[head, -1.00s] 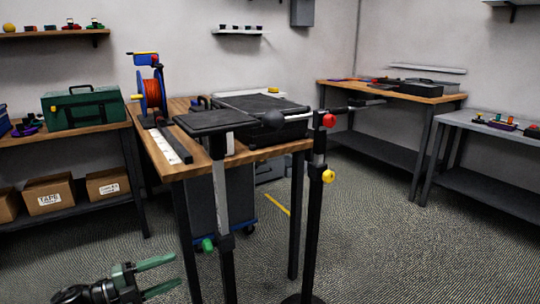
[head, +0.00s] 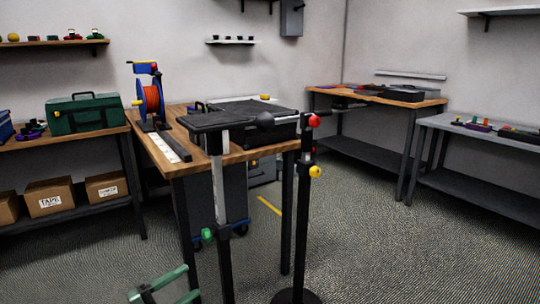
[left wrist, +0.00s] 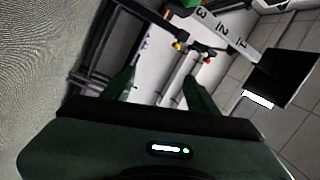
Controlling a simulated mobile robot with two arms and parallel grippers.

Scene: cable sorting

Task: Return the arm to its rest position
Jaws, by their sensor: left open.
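My left gripper (head: 166,288) shows at the bottom of the head view, its two green fingers apart with nothing between them. It is low over the carpet, in front of the wooden workbench, left of the black stands. In the left wrist view the same green fingers (left wrist: 158,88) are spread and empty, and the scene behind them appears strongly tilted. The rest of the left arm is cut off by the bottom edge of the head view. My right gripper does not show.
The wooden workbench (head: 237,154) carries an orange cable reel (head: 152,99) and a black case (head: 262,122). A stand with red and yellow knobs (head: 303,220) is in front. Shelves with a green toolbox (head: 83,115) and boxes (head: 49,197) are left. Carpet (head: 385,250) is open at right.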

